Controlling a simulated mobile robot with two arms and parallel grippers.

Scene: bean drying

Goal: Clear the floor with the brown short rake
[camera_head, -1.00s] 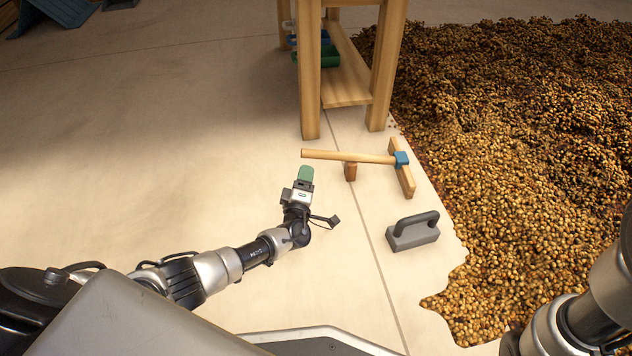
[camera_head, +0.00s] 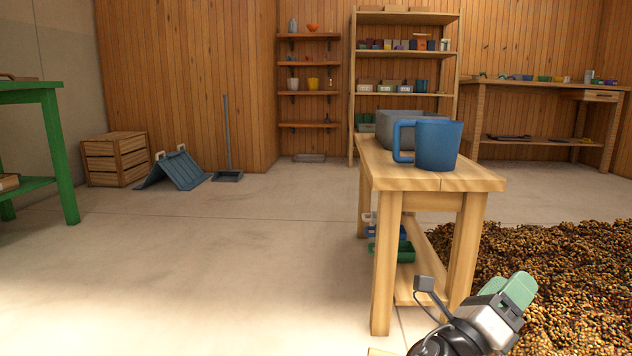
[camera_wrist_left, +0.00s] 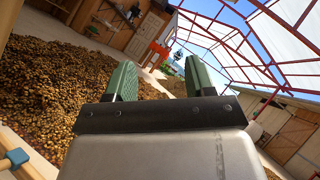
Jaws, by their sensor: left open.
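My left gripper (camera_head: 515,291) is in the lower right of the head view, in front of the bean pile. Its two green fingers stand apart with nothing between them in the left wrist view (camera_wrist_left: 160,84). A wooden rake with a blue joint (camera_wrist_left: 14,158) shows partly at the lower left of the left wrist view, outside the fingers. In the head view only a small wooden tip, probably its handle end (camera_head: 380,352), shows at the bottom edge. Brown beans (camera_head: 570,270) cover the floor at the right. My right gripper is out of view.
A small wooden table (camera_head: 480,180) stands just beyond my left gripper, with a blue mug (camera_head: 438,145) and a grey bin (camera_head: 400,125) on it. A green table (camera_head: 65,160) is at far left.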

